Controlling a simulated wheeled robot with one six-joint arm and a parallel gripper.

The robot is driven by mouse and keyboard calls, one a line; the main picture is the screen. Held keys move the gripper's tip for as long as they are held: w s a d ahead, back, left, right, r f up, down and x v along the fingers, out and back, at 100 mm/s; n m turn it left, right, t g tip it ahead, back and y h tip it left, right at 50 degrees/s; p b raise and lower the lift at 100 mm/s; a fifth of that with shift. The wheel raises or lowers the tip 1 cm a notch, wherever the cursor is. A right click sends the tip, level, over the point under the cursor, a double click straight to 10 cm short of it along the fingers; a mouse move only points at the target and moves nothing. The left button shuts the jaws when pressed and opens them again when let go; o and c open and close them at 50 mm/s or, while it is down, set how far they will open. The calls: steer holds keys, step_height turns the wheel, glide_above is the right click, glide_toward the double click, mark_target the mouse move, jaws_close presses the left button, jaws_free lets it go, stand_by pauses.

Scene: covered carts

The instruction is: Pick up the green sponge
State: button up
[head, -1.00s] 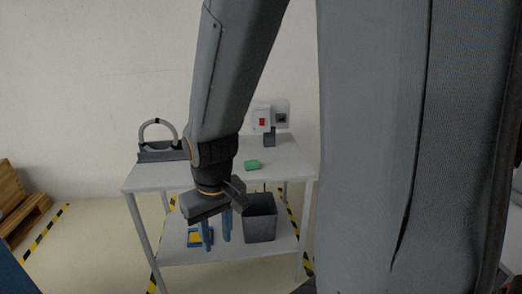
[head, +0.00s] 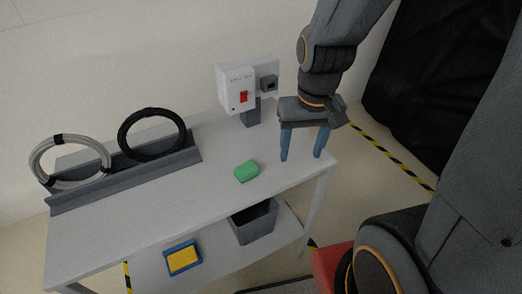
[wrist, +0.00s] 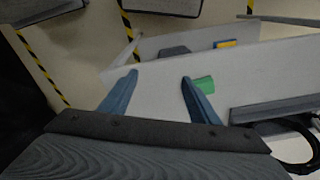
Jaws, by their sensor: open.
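The green sponge (head: 246,171) lies on the white top of the cart (head: 140,215), near its front edge. It also shows in the wrist view (wrist: 207,86), partly hidden behind the right finger. My gripper (head: 304,157) is open and empty, with its blue fingers pointing down over the right end of the cart top, to the right of the sponge and apart from it. In the wrist view my gripper (wrist: 158,85) shows both fingers spread, with bare cart top between them.
A white switch box (head: 238,88) stands at the back of the top. A grey rack (head: 130,178) holds a grey coil (head: 70,140) and a black coil (head: 152,109). The lower shelf has a grey bin (head: 254,222) and a blue-yellow item (head: 183,258).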

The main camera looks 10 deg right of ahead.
mark_target(247, 167)
steer(key=w+a+f+m+g+y+p, duration=0.25)
steer(key=w+a+f+m+y, duration=0.2)
steer(key=w+a+m, duration=0.6)
steer(key=shift+s+a+f+m+g+h+p, duration=0.1)
steer(key=shift+s+a+f+m+p, duration=0.25)
steer(key=shift+f, duration=0.8)
steer(key=shift+s+a+f+m+g+h+p, duration=0.15)
steer(key=shift+s+f+m, duration=0.25)
steer(key=shift+f, duration=0.8)
steer(key=shift+s+a+f+m+h+p, duration=0.1)
steer(key=shift+s+a+f+m+p, duration=0.25)
steer(key=shift+f, duration=0.8)
steer(key=shift+s+d, duration=0.1)
steer(key=shift+d, duration=0.1)
steer(key=c, duration=1.1)
